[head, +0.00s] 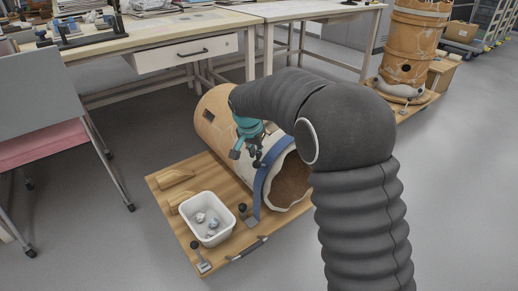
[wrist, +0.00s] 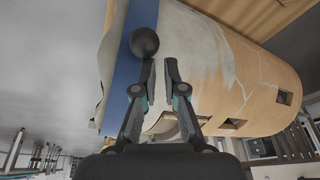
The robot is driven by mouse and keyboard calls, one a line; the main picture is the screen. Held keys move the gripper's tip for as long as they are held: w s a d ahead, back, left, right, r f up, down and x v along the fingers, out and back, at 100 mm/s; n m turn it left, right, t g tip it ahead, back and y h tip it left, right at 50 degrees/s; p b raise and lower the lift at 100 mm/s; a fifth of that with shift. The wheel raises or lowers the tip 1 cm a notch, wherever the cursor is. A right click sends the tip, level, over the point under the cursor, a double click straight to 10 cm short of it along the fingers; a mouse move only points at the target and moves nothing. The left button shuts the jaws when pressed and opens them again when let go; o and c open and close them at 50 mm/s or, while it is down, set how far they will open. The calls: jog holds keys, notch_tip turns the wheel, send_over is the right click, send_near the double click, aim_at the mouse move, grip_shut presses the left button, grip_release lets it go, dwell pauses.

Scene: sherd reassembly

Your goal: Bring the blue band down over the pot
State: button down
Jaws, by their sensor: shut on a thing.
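The pot (head: 214,124) is a large tan and pale-grey cylinder lying on its side on a wooden board, open end toward the front right. In the wrist view it fills the right (wrist: 235,75). The blue band (head: 262,184) curves over the pot near its open rim and runs down the near side to a small plate by the board. In the wrist view the band (wrist: 130,72) is at the left. My arm hides the band's far side.
On the wooden board (head: 160,183) are a white tub (head: 204,232) with several small pieces, wooden wedges (head: 176,178) and metal clamps with black knobs (head: 202,258). A chair (head: 52,100) stands left, a workbench (head: 190,25) behind.

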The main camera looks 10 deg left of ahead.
jog(key=s+a+r+p, duration=0.2)
jog(key=s+a+r, duration=0.2)
jog(key=r, duration=0.4)
jog(key=s+d+f+n, duration=0.2)
jog(key=s+f+n, duration=0.2)
jog(key=n, duration=0.1)
jog(key=s+d+r+p, duration=0.2)
jog(key=s+d+r, duration=0.3)
jog(key=s+d, duration=0.3)
jog(key=s+d+r+m+t+p, duration=0.1)
jog(key=s+d+r+p, duration=0.1)
jog(key=s+d+r, duration=0.3)
jog(key=s+d+r+t+p, duration=0.1)
jog(key=s+d+r, duration=0.4)
jog(key=s+d, duration=0.8)
jog(key=d+p, duration=0.1)
jog(key=d, duration=0.2)
jog(key=shift+d+r+y, duration=0.15)
jog(key=shift+d+y, duration=0.2)
jog(key=shift+y, duration=0.05)
jog(key=c, duration=1.9)
grip_release()
